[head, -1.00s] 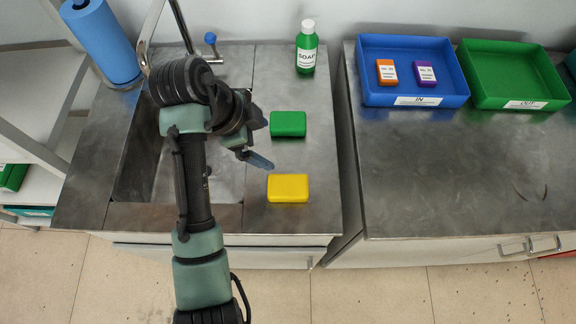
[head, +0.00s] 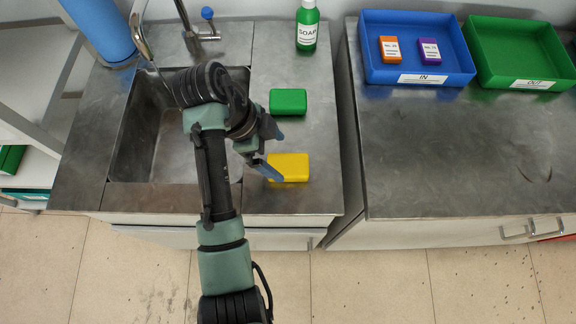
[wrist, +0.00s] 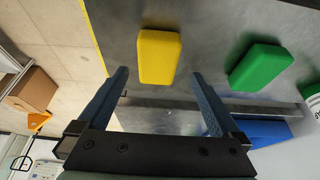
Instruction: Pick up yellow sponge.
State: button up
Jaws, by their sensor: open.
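The yellow sponge (head: 291,167) lies flat on the metal counter to the right of the sink, near the front edge. In the wrist view the yellow sponge (wrist: 159,57) is ahead of the fingertips, between their lines. My gripper (head: 272,152) is just left of and above the sponge, one finger overlapping its left side in the head view. In the wrist view my gripper (wrist: 160,75) is open with nothing between its blue fingers. I cannot tell whether a finger touches the sponge.
A green sponge (head: 288,102) lies behind the yellow one. A soap bottle (head: 307,28) stands further back. The sink (head: 135,140) and faucet (head: 205,32) are to the left. A blue tray (head: 385,70) with two small boxes and a green tray (head: 500,70) stand on the right counter.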

aim_at(286, 164)
jog(key=x, duration=0.2)
jog(key=p+x, duration=0.1)
jog(key=x, duration=0.1)
jog(key=shift+s+d+f, duration=0.15)
jog(key=shift+s+f, duration=0.05)
jog(key=shift+f, duration=0.15)
jog(key=c, duration=1.3)
jog(key=shift+o, duration=0.2)
notch_tip(286, 164, up, 9)
jog(key=shift+f+p, duration=0.1)
jog(key=shift+p, duration=0.75)
jog(key=shift+r+p, duration=0.5)
jog(key=shift+r, duration=0.2)
